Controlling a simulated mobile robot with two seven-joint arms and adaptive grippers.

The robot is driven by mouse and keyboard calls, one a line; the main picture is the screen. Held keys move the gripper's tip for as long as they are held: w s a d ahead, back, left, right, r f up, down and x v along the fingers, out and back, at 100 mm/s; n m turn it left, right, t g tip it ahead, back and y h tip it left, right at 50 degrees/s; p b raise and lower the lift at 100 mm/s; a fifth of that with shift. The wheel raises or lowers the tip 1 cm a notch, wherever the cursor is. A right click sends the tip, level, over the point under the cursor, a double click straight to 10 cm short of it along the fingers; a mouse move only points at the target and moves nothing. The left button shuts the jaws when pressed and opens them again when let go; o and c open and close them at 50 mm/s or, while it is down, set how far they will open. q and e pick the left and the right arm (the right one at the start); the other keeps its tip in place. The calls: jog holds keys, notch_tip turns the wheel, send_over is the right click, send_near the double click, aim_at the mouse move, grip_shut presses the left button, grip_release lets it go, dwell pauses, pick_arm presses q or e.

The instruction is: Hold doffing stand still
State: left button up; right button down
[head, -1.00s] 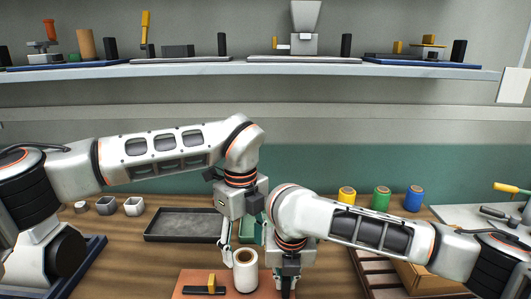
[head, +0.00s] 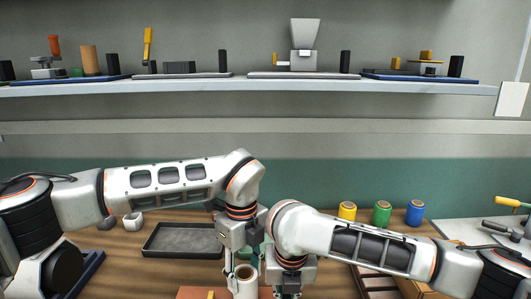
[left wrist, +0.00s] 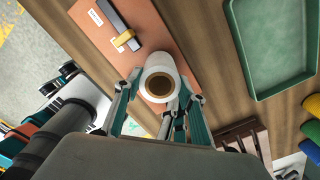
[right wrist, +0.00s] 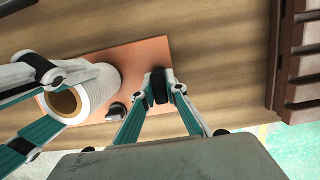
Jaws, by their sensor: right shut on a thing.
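The doffing stand has a flat orange-brown base (left wrist: 150,22), also in the right wrist view (right wrist: 148,55) and at the bottom edge of the head view (head: 190,294). A dark bar with a yellow slider (left wrist: 126,38) lies on it. My right gripper (right wrist: 160,84) is shut on a small black post (right wrist: 158,92) at the base's edge. A white roll with a brown core (left wrist: 153,66) stands upright on the base, also in the head view (head: 246,286). My left gripper (left wrist: 165,90) is open, with its fingers on either side of the roll; contact is unclear.
A dark grey tray (head: 182,252) lies behind the stand, and a green tray (left wrist: 240,60) shows in the left wrist view. Yellow (head: 347,211), green (head: 381,214) and blue (head: 415,212) spools stand at the back right. A brown slatted rack (right wrist: 288,65) is beside the base.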

pick_arm(q)
notch_tip(320, 180, up, 8)
dwell(1.6)
notch_tip(320, 180, up, 8)
dwell(1.2)
pick_arm(e)
jog(key=c, duration=2)
grip_release()
jog(key=shift+o, duration=0.2)
